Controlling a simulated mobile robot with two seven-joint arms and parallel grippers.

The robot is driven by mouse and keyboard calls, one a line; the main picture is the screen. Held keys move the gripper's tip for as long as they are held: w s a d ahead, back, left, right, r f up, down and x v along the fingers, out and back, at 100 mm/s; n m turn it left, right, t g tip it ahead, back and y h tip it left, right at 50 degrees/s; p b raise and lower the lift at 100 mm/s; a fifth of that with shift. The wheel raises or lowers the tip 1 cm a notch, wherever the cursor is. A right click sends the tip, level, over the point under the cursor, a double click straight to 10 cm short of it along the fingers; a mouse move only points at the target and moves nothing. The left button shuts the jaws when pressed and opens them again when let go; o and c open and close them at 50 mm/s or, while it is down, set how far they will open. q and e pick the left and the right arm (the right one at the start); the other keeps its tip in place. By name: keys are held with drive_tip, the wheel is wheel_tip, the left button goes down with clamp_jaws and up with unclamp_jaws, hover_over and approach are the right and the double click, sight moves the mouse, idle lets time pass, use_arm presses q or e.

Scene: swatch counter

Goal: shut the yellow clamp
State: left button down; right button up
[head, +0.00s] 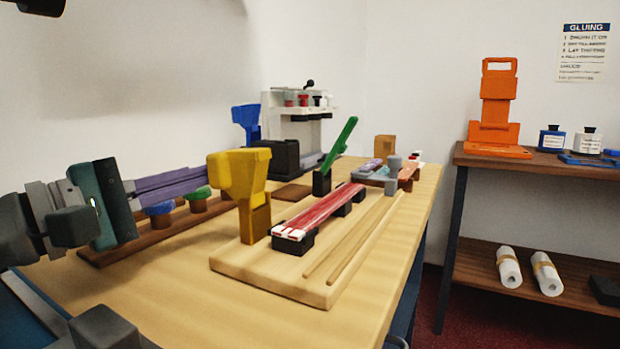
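The yellow clamp (241,180) stands on the near left part of a pale wooden board (285,285). Its thick upper part stands upright above a narrow post (255,218), at the left of the red strip's near end. My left gripper (212,176) comes in from the left, with a teal body and long purple-grey fingers. The fingers lie close together, with no clear gap between them. Their tips are at the left edge of the clamp's upper part. Whether they touch it cannot be told.
A red strip (318,210) rests on black blocks beside two thin wooden rods (350,240). A green lever (341,140) slants up behind the clamp. A brown board (120,253) with blue- and green-topped knobs lies below my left fingers. The table's near middle is clear.

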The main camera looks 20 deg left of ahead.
drive_tip(key=shift+r, duration=0.1)
idle(0.3)
use_arm(q)
drive_tip(key=shift+r+m+p, duration=0.3)
drive_tip(key=shift+p, duration=0.25)
drive_tip(key=shift+d, duration=0.1)
use_arm(e)
drive_tip(key=shift+d+r, duration=0.25)
drive_tip(key=shift+r, duration=0.4)
